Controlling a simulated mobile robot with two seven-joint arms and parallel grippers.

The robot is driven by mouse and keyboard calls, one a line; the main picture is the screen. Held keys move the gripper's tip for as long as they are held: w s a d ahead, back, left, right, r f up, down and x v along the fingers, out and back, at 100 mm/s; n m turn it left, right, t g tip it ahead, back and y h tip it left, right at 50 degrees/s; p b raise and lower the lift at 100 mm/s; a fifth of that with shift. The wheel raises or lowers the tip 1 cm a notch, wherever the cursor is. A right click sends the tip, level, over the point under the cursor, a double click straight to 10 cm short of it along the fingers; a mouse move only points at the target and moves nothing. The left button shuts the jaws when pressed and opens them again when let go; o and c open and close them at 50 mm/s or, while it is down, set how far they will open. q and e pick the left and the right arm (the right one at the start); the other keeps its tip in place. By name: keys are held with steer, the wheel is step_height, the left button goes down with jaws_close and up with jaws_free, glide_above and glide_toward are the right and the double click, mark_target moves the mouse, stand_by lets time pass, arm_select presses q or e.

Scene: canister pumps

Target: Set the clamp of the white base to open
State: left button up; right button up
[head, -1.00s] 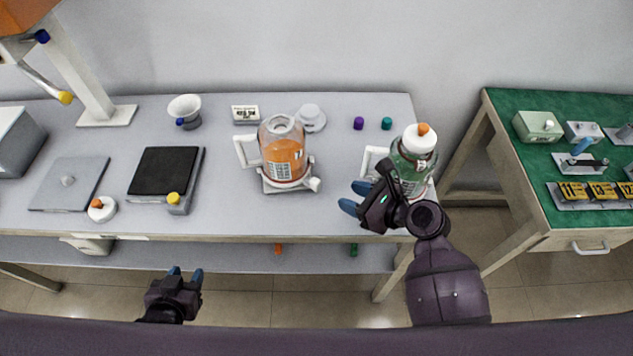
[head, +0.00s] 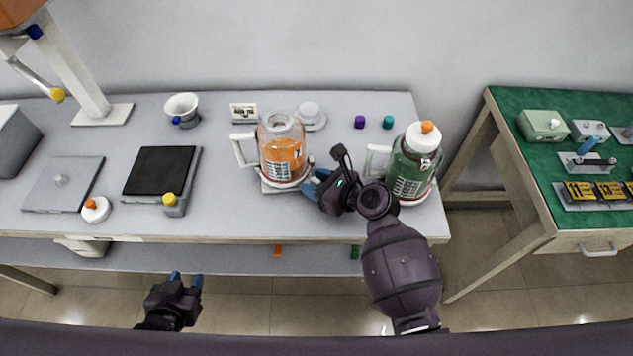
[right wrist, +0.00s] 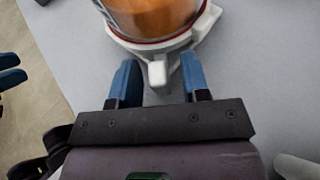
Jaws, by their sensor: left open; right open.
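The white base (head: 272,188) stands on the grey table under a clear jug of orange liquid (head: 283,152). In the right wrist view, the base (right wrist: 204,28) curves around the jug's bottom, and its white clamp lever (right wrist: 157,73) points toward my right gripper (right wrist: 160,68). The open blue fingers stand on either side of the lever, with a visible gap on each side. In the head view, my right gripper (head: 312,184) is at the base's right side and hides the lever there. My left gripper (head: 187,280) is open and empty in front of the table.
A green-liquid jug (head: 410,170) with a white lid stands close to the right of my right arm. A black-topped scale (head: 160,172) and a white cup (head: 183,106) are to the left. A green-topped table (head: 530,160) stands at the right.

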steer(key=shift+c, duration=0.4)
jaws_close()
steer(key=shift+w+d+n+g+y+p, duration=0.3)
steer(key=shift+w+n+g+p, duration=0.1)
steer(key=shift+n, duration=0.1)
steer(key=shift+o, duration=0.4)
jaws_free()
steer(key=shift+a, duration=0.1)
